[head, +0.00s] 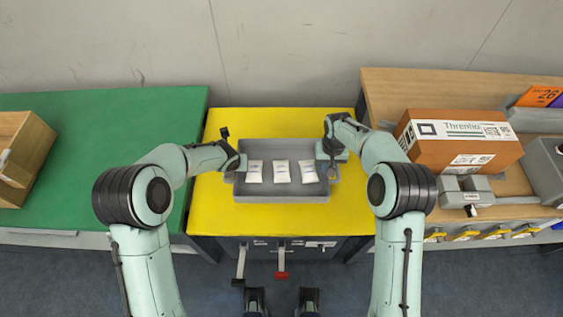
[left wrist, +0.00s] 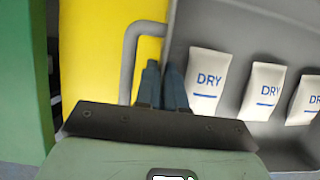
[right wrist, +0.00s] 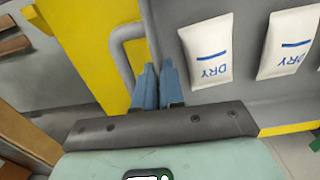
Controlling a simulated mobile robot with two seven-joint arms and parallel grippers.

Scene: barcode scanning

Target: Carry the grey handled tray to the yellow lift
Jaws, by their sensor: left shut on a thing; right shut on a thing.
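The grey handled tray (head: 282,145) is at the yellow lift (head: 225,208), over the middle of its top. I cannot tell whether it rests on the surface or is just above it. Three white packets marked DRY (head: 282,171) lie in a row inside the tray. My left gripper (head: 238,165) is shut on the tray's left handle, which shows in the left wrist view (left wrist: 130,62). My right gripper (head: 328,165) is shut on the right handle, which shows in the right wrist view (right wrist: 118,55).
A green table (head: 120,120) with a brown wooden box (head: 25,150) stands left. A wooden bench (head: 390,90) on the right holds an orange carton (head: 450,145) and a grey device (head: 475,195). Yellow surface is clear around the tray. A wall stands behind.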

